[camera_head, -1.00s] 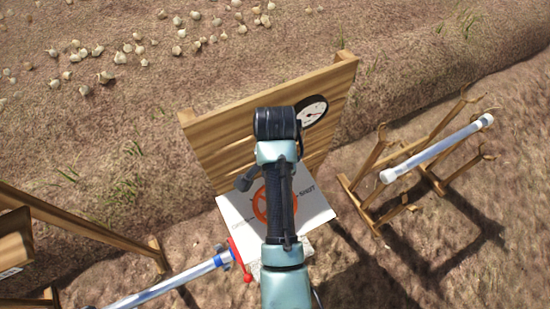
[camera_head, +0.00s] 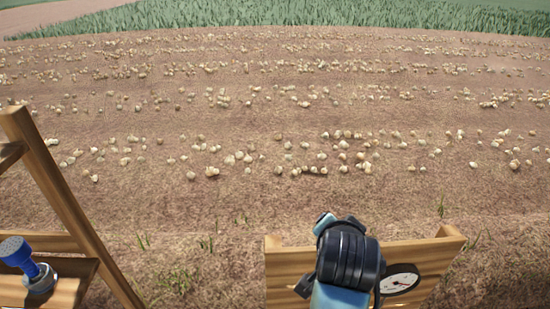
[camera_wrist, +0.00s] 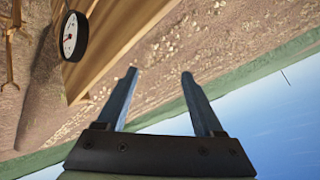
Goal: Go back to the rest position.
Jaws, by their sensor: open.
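My gripper (camera_wrist: 160,88) shows in the wrist view with its two fingers spread apart and nothing between them. Past the fingertips are the soil, the green strip and blue sky. In the head view my arm stands in front of the wooden board, and the gripper's fingers cannot be made out there. The wooden board (camera_head: 430,254) stands at the bottom centre-right and carries a round gauge (camera_head: 400,280) with a white face. The board also shows at upper left in the wrist view (camera_wrist: 112,35), with the gauge (camera_wrist: 69,36) on it.
A wooden frame (camera_head: 62,190) stands at the left, with a blue-topped fitting (camera_head: 22,258) on its shelf. Rows of onions (camera_head: 240,157) lie on the soil beyond, with a green crop strip (camera_head: 300,17) behind. The ground between frame and board looks clear.

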